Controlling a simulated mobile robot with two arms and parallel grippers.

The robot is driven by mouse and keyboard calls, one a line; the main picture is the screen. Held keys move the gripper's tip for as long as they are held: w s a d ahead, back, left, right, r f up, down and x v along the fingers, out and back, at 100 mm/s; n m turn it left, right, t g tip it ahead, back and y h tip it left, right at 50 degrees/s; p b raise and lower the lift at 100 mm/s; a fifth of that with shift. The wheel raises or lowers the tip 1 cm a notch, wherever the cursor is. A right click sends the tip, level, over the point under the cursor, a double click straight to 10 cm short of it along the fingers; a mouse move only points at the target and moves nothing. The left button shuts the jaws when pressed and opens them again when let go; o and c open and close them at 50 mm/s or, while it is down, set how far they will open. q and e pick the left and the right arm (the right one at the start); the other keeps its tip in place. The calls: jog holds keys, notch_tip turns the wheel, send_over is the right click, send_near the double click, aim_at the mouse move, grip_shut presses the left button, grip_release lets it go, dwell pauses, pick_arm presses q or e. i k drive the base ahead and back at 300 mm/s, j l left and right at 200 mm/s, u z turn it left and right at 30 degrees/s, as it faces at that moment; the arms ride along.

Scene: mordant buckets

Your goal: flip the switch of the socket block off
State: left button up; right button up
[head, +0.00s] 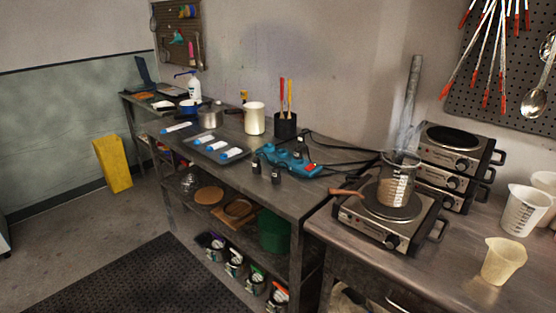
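The socket block (287,162) is a blue-teal power strip lying on the dark workbench in the middle of the head view. A red switch (310,168) shows at its right end; its position is too small to tell. Black plugs stand in or against the block, one at its back (300,146) and others along its front (276,174). Black cables run from it to the right along the bench. Neither of my grippers is in the head view.
A black holder (286,126) with red and yellow handles and a white canister (254,118) stand behind the block. A tray (218,148) with blue-white tubes lies left.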

aim_at(310, 166)
jog(key=i+j, duration=0.6)
jog(key=i, duration=0.25)
jog(key=i+j+z, duration=0.15)
jog(key=i+j, duration=0.5)
jog(key=i, duration=0.2)
